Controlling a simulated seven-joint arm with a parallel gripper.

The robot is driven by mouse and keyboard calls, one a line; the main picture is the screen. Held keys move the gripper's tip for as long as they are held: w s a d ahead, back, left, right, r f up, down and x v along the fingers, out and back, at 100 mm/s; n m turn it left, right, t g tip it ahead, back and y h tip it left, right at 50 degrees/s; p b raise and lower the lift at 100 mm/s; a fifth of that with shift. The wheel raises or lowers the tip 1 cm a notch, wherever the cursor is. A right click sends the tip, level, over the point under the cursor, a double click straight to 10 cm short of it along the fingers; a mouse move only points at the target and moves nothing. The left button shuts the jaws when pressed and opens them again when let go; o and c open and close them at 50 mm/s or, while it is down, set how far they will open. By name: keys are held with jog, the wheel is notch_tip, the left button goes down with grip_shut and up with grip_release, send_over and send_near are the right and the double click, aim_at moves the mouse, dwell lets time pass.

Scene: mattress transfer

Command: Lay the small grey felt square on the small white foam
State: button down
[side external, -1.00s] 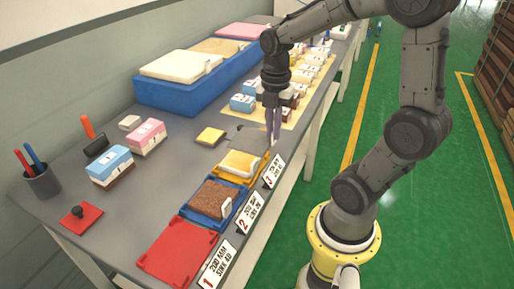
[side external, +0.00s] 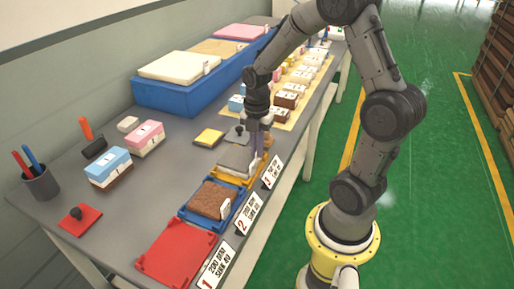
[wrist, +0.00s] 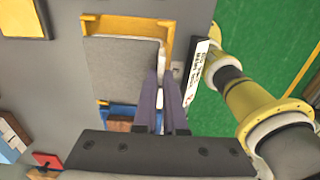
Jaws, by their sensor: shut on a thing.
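The small grey felt square (side external: 237,158) is over the white foam in the yellow tray, which hides most of the foam. In the wrist view the felt (wrist: 122,66) looks flat and nearly fills the yellow tray (wrist: 128,25). A thin strip of white foam (wrist: 164,62) shows at its right edge. My gripper (side external: 257,153) is low at the tray's right side. Its long purple fingers are shut on the felt's right edge. Whether the felt's whole underside touches the foam cannot be told.
A blue tray (side external: 207,204) with a brown block and a red tray (side external: 178,252) stand nearer the camera. Numbered cards (side external: 249,213) line the table edge.

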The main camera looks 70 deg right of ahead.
jog(key=shift+f, duration=0.1)
jog(key=c, duration=1.4)
grip_release()
jog(key=o, duration=0.4)
notch_tip(320, 180, up, 11)
jog(key=s+a+r+m+t, duration=0.2)
jog(key=s+a+m, duration=0.4)
jog(key=m, duration=0.3)
jog(key=s+a+r+m+t, duration=0.3)
jog(key=s+a+m, duration=0.2)
jog(key=a+m, duration=0.2)
jog(key=shift+s+a+m+t, duration=0.2)
jog(key=shift+s+m+t, duration=0.15)
jog(key=shift+m, duration=0.65)
